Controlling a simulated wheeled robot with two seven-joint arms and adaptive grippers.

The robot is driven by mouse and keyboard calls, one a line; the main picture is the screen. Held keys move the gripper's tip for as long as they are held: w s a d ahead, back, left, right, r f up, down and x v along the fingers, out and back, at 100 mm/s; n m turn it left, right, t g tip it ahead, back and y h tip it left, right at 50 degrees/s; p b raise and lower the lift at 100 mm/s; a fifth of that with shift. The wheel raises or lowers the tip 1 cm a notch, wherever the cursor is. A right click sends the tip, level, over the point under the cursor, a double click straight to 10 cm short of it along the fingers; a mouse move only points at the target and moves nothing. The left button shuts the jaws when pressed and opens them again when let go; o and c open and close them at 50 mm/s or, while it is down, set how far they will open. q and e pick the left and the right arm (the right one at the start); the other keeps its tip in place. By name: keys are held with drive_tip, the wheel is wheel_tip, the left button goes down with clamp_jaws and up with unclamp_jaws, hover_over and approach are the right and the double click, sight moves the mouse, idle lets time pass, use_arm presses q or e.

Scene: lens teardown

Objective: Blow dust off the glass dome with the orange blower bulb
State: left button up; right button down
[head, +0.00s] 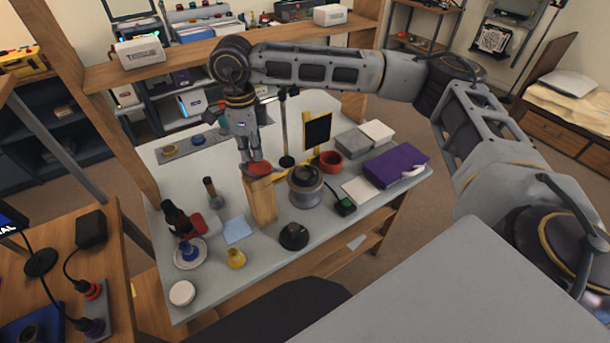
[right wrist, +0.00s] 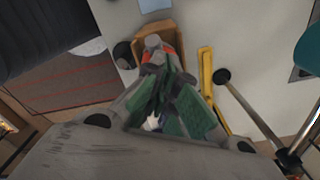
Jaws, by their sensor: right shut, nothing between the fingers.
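My right gripper (head: 253,160) reaches down over the table, its fingers shut with nothing between them. My left gripper is out of view.

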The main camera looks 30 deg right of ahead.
drive_tip(key=shift+f+b, duration=0.8)
drive_tip(key=shift+f, duration=0.25)
drive_tip(key=shift+r, duration=0.15)
drive_tip(key=shift+r+p, duration=0.3)
drive_tip(key=shift+r, duration=0.25)
drive_tip(key=shift+r+p, duration=0.3)
drive_tip(key=shift+r, duration=0.8)
drive_tip(key=shift+r+p, duration=1.15)
drive_tip(key=shift+r, duration=1.35)
